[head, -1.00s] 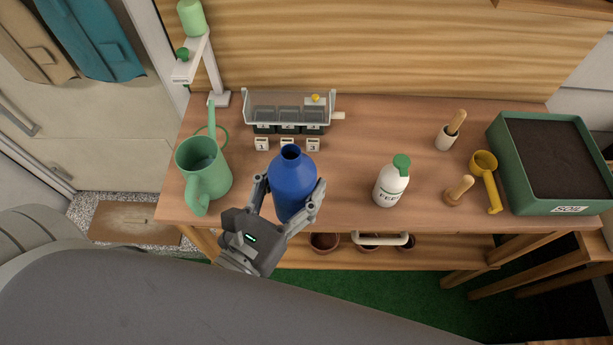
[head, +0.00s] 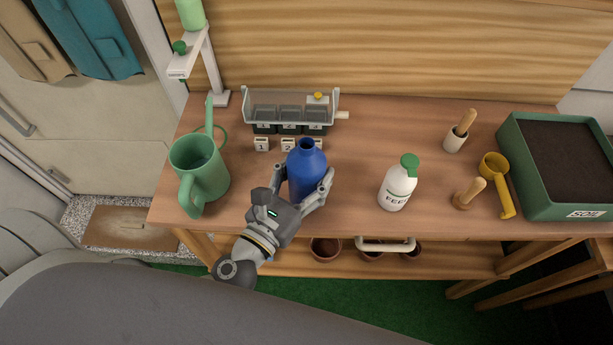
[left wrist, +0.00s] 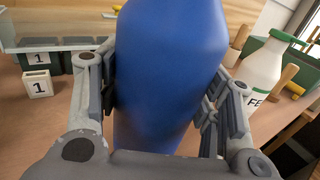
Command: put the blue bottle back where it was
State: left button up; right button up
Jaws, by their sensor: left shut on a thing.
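The blue bottle (head: 306,172) is upright over the middle of the wooden bench, with its open neck at the top. My left gripper (head: 304,196) is shut on its body, with one finger on each side. In the left wrist view the blue bottle (left wrist: 168,75) fills the middle, between the fingers of my left gripper (left wrist: 165,110). Whether its base touches the bench is hidden by the gripper. My right gripper does not show.
A green watering can (head: 198,178) stands to the left. A white feed bottle (head: 397,186) with a green cap stands to the right. Number tags (head: 262,144) and a seed tray (head: 290,98) are behind. A yellow scoop (head: 497,184) and soil box (head: 512,165) are farther right.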

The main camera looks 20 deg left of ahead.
pick_arm(q)
jog(key=shift+f, duration=0.15)
jog(key=shift+f, duration=0.15)
jog(key=o, duration=1.2)
